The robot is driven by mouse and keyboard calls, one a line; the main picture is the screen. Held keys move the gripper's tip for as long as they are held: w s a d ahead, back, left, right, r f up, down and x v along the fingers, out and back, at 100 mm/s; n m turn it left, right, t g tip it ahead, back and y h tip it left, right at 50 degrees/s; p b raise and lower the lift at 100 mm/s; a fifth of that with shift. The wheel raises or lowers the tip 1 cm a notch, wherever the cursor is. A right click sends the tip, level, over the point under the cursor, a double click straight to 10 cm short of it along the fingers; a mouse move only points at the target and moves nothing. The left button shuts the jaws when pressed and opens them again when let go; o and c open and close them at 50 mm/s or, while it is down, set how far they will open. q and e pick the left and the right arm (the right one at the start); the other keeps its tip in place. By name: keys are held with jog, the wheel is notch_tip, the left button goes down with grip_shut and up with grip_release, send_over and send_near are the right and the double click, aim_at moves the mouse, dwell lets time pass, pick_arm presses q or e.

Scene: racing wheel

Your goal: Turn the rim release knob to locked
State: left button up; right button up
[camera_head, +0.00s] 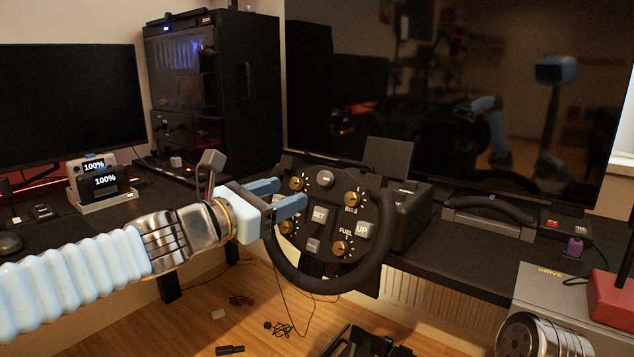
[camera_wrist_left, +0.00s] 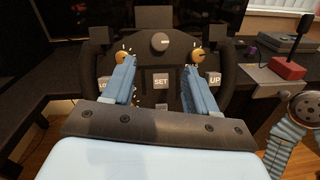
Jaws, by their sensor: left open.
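The black racing wheel (camera_head: 331,284) stands on its base at the desk edge, its button plate facing me. A grey round knob (camera_head: 325,177) sits at the plate's top centre; it also shows in the wrist view (camera_wrist_left: 160,41) with a light mark. I cannot read a rim release label on it. Several gold knobs, including one by "BIAS" (camera_head: 351,199), surround the SET button (camera_head: 319,214) and UP button (camera_head: 362,229). My left gripper (camera_head: 292,192) is open and empty before the plate's upper left. In the wrist view its fingers (camera_wrist_left: 160,68) flank SET, below the grey knob.
A large dark screen (camera_head: 450,90) stands behind the wheel. A black computer case (camera_head: 215,90) and a small 100% display (camera_head: 104,181) are to the left. A red-based lever (camera_head: 612,298) is at right. The floor below holds cables and small items.

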aim_at(322, 180)
pick_arm(q)
jog(key=x, duration=0.9)
jog(key=shift+d+p, duration=0.1)
jog(key=shift+p, duration=0.2)
jog(key=shift+c, duration=0.2)
